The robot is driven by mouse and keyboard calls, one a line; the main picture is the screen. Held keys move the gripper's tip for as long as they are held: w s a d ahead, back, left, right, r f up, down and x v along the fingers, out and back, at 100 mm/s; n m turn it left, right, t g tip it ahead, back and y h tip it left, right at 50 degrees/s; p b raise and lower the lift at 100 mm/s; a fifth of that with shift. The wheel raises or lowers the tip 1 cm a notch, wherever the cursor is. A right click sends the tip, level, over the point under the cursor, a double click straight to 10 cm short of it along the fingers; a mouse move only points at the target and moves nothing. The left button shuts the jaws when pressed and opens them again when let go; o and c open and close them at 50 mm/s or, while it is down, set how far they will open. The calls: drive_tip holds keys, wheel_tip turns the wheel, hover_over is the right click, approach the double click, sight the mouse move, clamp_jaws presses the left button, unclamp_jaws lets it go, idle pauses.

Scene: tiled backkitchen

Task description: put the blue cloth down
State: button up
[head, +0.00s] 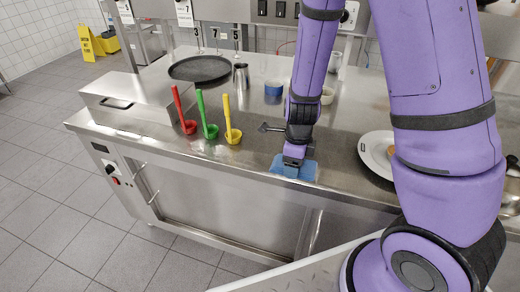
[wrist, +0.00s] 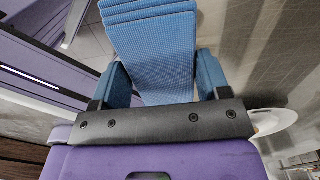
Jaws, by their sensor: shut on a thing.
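The blue cloth (head: 302,169) is at the front edge of the steel counter, just under my gripper (head: 293,163). In the wrist view the folded blue cloth (wrist: 152,45) lies between the two blue finger pads of my gripper (wrist: 158,80), which is shut on it. The cloth has several stacked layers and a woven texture. Whether its underside touches the counter (head: 240,166) I cannot tell.
Red (head: 187,119), green (head: 208,123) and yellow (head: 231,126) ladles stand to the left. A white plate (head: 372,152) with food is close on the right. A blue bowl (head: 274,88), a steel cup (head: 241,76) and a dark round tray (head: 200,68) are behind.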

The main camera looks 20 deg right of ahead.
hover_over(270, 153)
drive_tip(key=shift+f, duration=2.4)
drive_tip(key=shift+f, duration=0.1)
drive_tip(key=o, duration=0.8)
